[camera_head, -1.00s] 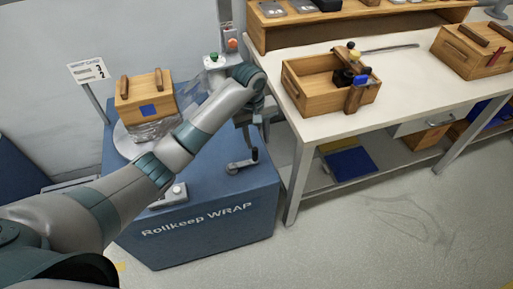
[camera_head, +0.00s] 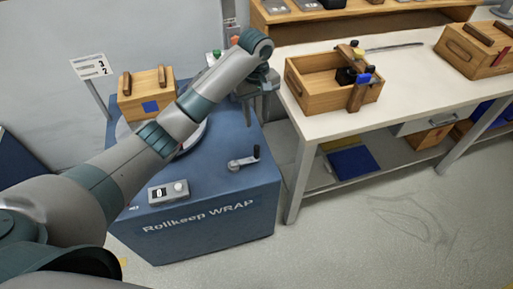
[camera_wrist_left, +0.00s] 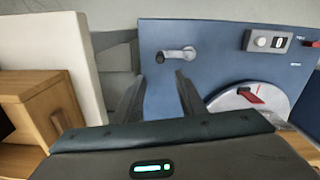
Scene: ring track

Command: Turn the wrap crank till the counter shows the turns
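The wrap crank (camera_head: 243,162) sits on top of the blue wrap machine (camera_head: 205,235), its dark upright handle at the right end of its arm. It also shows in the left wrist view (camera_wrist_left: 177,54), beyond the fingertips. My left gripper (camera_head: 256,112) is above and behind the crank, apart from it. In the left wrist view its two fingers (camera_wrist_left: 161,80) are spread with nothing between them. The counter (camera_head: 168,192) is at the machine's front left; its small window seems to read 0. My right gripper is not in view.
A wooden crate (camera_head: 146,92) with a blue patch stands on the turntable (camera_head: 196,138), partly behind my left arm. A card (camera_head: 92,66) on a post shows 3 and 2. The workbench (camera_head: 335,128) at right holds an open wooden box (camera_head: 308,92). Floor in front is clear.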

